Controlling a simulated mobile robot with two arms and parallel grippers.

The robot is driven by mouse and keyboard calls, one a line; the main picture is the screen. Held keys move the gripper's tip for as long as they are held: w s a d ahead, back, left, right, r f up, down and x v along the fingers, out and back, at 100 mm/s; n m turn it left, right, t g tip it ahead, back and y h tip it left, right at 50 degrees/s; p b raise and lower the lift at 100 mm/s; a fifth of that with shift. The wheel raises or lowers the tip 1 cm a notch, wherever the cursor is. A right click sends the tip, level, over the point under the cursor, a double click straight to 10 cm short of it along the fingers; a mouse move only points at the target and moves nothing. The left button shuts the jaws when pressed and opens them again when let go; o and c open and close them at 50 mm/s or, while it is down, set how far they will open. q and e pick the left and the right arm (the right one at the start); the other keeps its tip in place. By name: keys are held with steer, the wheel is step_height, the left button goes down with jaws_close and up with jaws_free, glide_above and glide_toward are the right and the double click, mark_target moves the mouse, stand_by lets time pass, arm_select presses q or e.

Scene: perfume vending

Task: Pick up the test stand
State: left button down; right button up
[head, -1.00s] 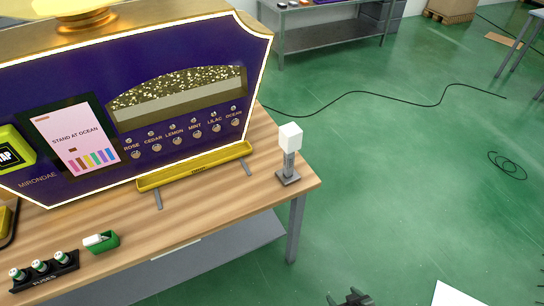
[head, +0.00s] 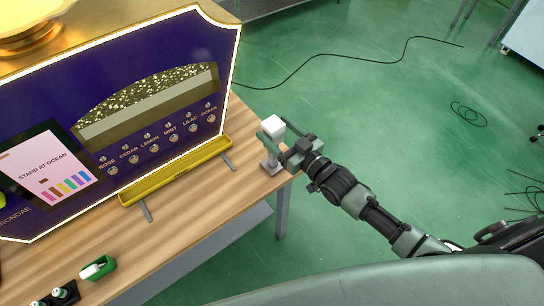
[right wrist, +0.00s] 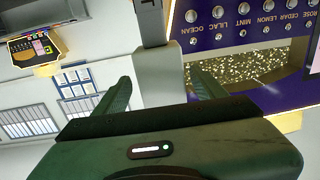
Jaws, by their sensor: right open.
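The test stand is a white cube (head: 272,127) on a grey post with a flat base (head: 271,165), upright near the right corner of the wooden table. My right gripper (head: 284,143) reaches in from the right at the height of the cube and upper post. Its fingers are open. In the right wrist view, which is upside down, the stand's pale block (right wrist: 160,72) and grey post (right wrist: 150,22) appear between the two spread fingers (right wrist: 159,78). I cannot tell whether a finger touches it. My left gripper is not in view.
The purple perfume machine (head: 130,165) with a yellow tray (head: 175,172) stands left of the test stand. The green floor (head: 370,115) beyond the table is mostly open.

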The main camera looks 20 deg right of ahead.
mark_target(266, 123)
steer(key=x, duration=0.4)
steer(key=shift+a+p, duration=0.2)
steer(key=shift+p, duration=0.2)
jaws_close()
steer(key=shift+r, duration=0.1)
